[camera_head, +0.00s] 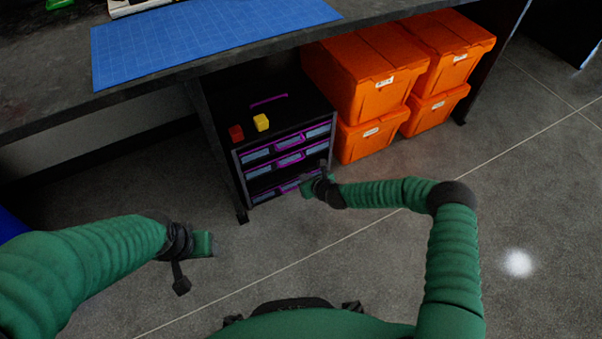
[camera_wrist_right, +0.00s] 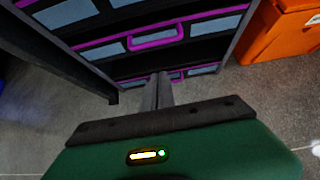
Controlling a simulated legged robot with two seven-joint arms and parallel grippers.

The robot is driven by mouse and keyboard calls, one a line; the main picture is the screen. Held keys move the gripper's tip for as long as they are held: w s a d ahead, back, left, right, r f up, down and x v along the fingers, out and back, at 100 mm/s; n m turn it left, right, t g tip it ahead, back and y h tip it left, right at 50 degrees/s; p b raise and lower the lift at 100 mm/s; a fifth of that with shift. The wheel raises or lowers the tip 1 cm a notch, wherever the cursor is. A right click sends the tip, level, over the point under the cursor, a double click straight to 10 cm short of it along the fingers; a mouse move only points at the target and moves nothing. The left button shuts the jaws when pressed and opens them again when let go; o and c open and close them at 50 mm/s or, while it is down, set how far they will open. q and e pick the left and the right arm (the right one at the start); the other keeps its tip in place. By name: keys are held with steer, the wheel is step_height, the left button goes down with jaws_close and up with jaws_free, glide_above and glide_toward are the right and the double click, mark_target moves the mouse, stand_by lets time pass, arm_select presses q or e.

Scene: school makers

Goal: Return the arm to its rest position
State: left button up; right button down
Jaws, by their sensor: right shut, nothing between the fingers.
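My right arm (camera_head: 400,193) reaches in from the lower right, bent at the elbow. Its gripper (camera_head: 308,186) is in front of the lower drawers of a black drawer cabinet (camera_head: 272,106). In the right wrist view, the fingers (camera_wrist_right: 159,88) are together and empty, in front of the lowest purple-edged drawer. I cannot tell whether they touch it. The drawers look closed. My left arm (camera_head: 90,255) extends from the left, and its gripper (camera_head: 205,245) hangs over the floor, clear of the cabinet. Its fingers are too unclear to read.
A red block (camera_head: 236,132) and a yellow block (camera_head: 261,122) sit on the cabinet. Orange bins (camera_head: 357,83) are stacked to its right, under a table (camera_head: 60,103) with a blue mat (camera_head: 207,35). Floor (camera_head: 545,190) at right is clear.

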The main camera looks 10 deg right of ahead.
steer(key=s+r+n+g+p, duration=0.35)
steer(key=s+r+n, duration=0.65)
steer(key=s+n, duration=0.6)
steer(key=s+d+r+n+g+h, duration=0.2)
steer(key=s+d+r+n, duration=0.3)
steer(key=s+r+n, duration=0.3)
steer(key=s+d+r+n+g+h, duration=0.1)
steer(key=s+d+r+n+h, duration=0.1)
steer(key=s+d+r+n, duration=0.5)
steer(key=w+p+v, duration=0.3)
steer(key=p+v, duration=0.9)
steer(key=w+r+p+v, duration=0.1)
steer(key=w+p+v, duration=0.1)
steer(key=p+v, duration=1)
steer(key=w+r+p+v, duration=0.1)
steer(key=w+p+v, duration=0.2)
steer(key=p+v, duration=0.9)
steer(key=shift+a+r+n+p, duration=0.25)
steer(key=shift+r+n+p, duration=0.05)
steer(key=shift+r, duration=0.35)
steer(key=shift+s, duration=0.15)
